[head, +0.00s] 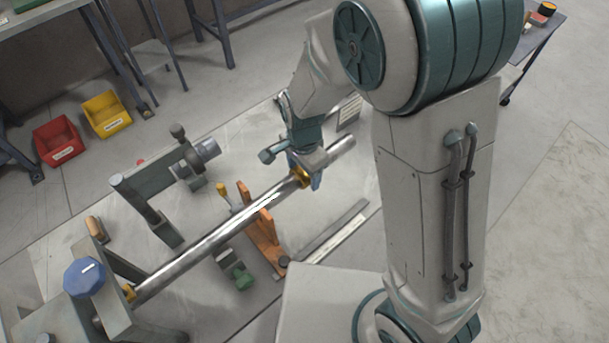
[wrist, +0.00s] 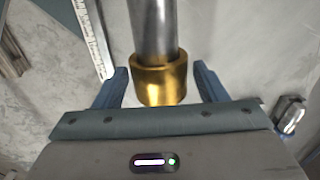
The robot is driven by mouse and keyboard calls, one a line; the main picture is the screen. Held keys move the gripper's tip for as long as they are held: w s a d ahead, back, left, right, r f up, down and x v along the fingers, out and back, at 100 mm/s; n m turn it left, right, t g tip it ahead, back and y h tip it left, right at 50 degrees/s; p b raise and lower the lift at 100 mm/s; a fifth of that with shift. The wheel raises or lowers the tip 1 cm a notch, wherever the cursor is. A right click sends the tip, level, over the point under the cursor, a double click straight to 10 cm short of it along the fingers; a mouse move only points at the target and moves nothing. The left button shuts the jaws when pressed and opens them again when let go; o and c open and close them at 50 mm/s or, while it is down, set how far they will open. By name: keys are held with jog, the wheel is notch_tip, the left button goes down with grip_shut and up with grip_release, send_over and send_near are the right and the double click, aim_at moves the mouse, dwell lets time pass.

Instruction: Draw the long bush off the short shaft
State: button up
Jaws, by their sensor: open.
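A bright steel shaft (head: 215,240) runs diagonally from the lower left to the upper right in the head view. A brass bush (head: 301,177) sits around it near my gripper (head: 309,177). In the wrist view the brass bush (wrist: 160,80) lies between the two open fingers of my gripper (wrist: 160,70), with a visible gap on each side. The steel shaft (wrist: 153,28) leads up out of the bush there. My gripper body hides the lower side. I cannot tell from these views whether this is the long bush or the short shaft.
An orange bracket (head: 262,232) stands beside the shaft. A blue knob (head: 84,278) and a second brass piece (head: 128,292) are at the lower left end. A grey stand (head: 150,190) rises behind.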

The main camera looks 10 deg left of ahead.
jog(key=c, duration=0.8)
jog(key=shift+r, duration=0.1)
jog(key=shift+w, duration=0.1)
jog(key=shift+w+d+b, duration=0.25)
jog(key=shift+w+d, duration=2)
jog(key=shift+w, duration=0.4)
jog(key=shift+w+d+b, duration=0.2)
jog(key=shift+w+d, duration=2.1)
jog(key=shift+w, duration=0.35)
jog(key=shift+w+d+b, duration=0.25)
jog(key=shift+w+d, duration=2)
jog(key=shift+w, duration=0.4)
